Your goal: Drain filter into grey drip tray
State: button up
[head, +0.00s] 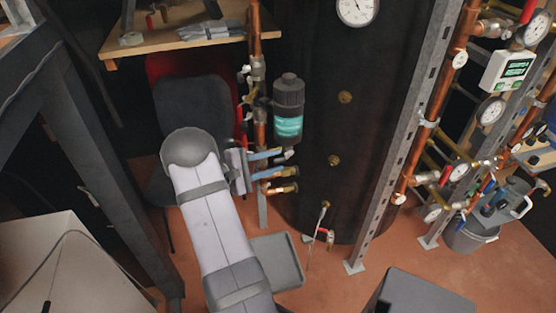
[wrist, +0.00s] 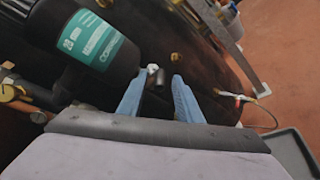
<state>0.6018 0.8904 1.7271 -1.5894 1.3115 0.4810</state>
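The filter (head: 288,112) is a dark canister with a teal label, mounted upright on the copper pipe left of the big black tank. In the wrist view the filter (wrist: 95,45) is at the upper left, with a small pale fitting (wrist: 153,70) near its lower end. My gripper (head: 281,163) has blue fingers, spread apart, just below the filter. In the wrist view my gripper (wrist: 156,82) is open, with the small fitting between or just beyond its fingertips; I cannot tell whether they touch. The grey drip tray (head: 285,262) lies on the floor, partly behind my arm; its edge shows in the wrist view (wrist: 290,150).
Brass valves (head: 283,188) stick out just below my gripper. The black tank (head: 350,120) stands close to the right. A tap with a red handle (head: 325,235) is low on the tank. A chair (head: 190,105) is behind my arm. A bucket (head: 470,238) stands far right.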

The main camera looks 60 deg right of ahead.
jog(key=shift+x, duration=1.05)
grip_shut()
